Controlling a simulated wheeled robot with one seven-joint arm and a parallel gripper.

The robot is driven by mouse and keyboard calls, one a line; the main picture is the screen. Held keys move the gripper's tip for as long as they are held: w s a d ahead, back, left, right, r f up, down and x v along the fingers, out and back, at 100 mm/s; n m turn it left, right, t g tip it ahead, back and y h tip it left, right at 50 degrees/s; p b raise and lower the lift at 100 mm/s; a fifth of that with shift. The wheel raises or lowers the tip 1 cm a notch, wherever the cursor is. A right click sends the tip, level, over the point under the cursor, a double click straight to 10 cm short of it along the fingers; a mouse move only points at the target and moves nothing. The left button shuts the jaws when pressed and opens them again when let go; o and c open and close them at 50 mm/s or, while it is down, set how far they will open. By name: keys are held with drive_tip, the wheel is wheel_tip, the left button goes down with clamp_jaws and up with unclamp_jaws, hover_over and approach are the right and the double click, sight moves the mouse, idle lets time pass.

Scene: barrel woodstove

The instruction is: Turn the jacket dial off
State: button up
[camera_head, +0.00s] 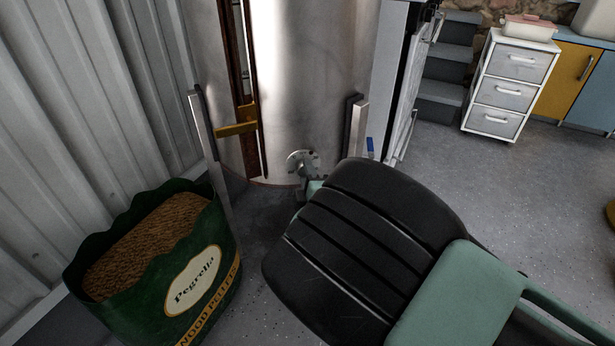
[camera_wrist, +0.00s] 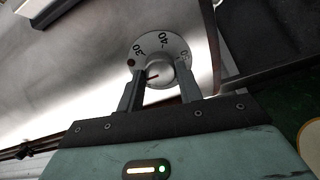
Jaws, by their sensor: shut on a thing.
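The jacket dial (camera_head: 301,160) is a small round metal disc low on the front of the shiny steel tank (camera_head: 308,85). In the wrist view the dial (camera_wrist: 148,41) is pale with dark numbers, of which 30, 40 and 50 can be made out, and a dark red dot near its left edge. Its central silver knob (camera_wrist: 160,68) has a red pointer line aimed toward the lower left. My gripper (camera_wrist: 161,71) is shut on this knob, with one finger at each side. In the head view my arm hides most of the gripper.
A green sack of wood pellets (camera_head: 190,285) stands at the lower left, near the corrugated wall (camera_head: 95,110). Metal legs (camera_head: 205,135) flank the tank. A white drawer unit (camera_head: 510,85) stands at the back right, with open floor (camera_head: 465,180) before it.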

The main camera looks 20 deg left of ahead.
drive_tip(key=o, duration=1)
drive_tip(key=p+v, duration=0.3)
drive_tip(key=v, duration=1.4)
drive_tip(key=shift+s+d, duration=0.15)
drive_tip(key=shift+s, duration=0.1)
